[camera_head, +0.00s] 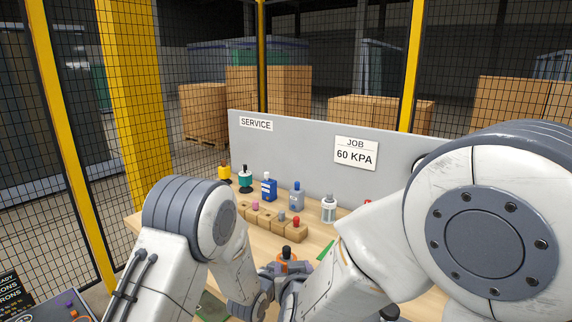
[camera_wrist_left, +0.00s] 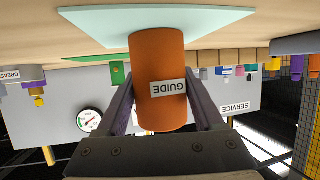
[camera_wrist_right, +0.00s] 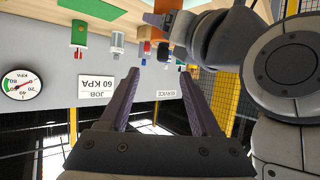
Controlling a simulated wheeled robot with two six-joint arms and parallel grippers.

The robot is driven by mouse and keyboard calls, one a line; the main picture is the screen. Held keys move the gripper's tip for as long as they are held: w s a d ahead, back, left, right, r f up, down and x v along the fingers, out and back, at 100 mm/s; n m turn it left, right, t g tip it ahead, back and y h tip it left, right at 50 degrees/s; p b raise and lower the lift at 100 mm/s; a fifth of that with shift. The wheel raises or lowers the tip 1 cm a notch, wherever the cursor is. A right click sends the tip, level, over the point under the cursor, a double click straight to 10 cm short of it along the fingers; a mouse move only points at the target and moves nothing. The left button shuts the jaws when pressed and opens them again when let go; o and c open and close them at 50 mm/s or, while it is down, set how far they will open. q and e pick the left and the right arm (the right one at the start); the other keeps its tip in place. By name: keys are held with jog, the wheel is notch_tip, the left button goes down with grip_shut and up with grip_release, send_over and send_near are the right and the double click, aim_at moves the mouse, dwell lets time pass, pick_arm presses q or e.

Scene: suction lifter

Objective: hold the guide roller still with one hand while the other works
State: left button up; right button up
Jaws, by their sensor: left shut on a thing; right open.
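The guide roller (camera_wrist_left: 158,75) is an orange cylinder with a white GUIDE label in the left wrist view, which is upside down. My left gripper (camera_wrist_left: 160,95) is shut on it, one finger along each side. The roller's far end overlaps a pale green plate (camera_wrist_left: 90,25); I cannot tell whether they touch. In the head view a little orange of the roller (camera_head: 287,265) shows between the arms. My right gripper (camera_wrist_right: 161,78) is open with nothing between its fingers in the right wrist view. In the head view my right arm hides much of the bench.
A wooden block (camera_head: 270,222) with several coloured pegs stands on the bench. Behind it are a blue bottle (camera_head: 269,188), a teal-banded bottle (camera_head: 245,180) and a white canister (camera_head: 328,209). A grey panel (camera_head: 300,150) closes the back. A gauge (camera_wrist_right: 18,84) is on the panel.

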aim_at(287, 251)
jog(key=x, duration=1.1)
jog(key=shift+w+a+r, duration=0.25)
jog(key=shift+a+r, duration=0.05)
jog(key=shift+a, duration=0.1)
grip_shut()
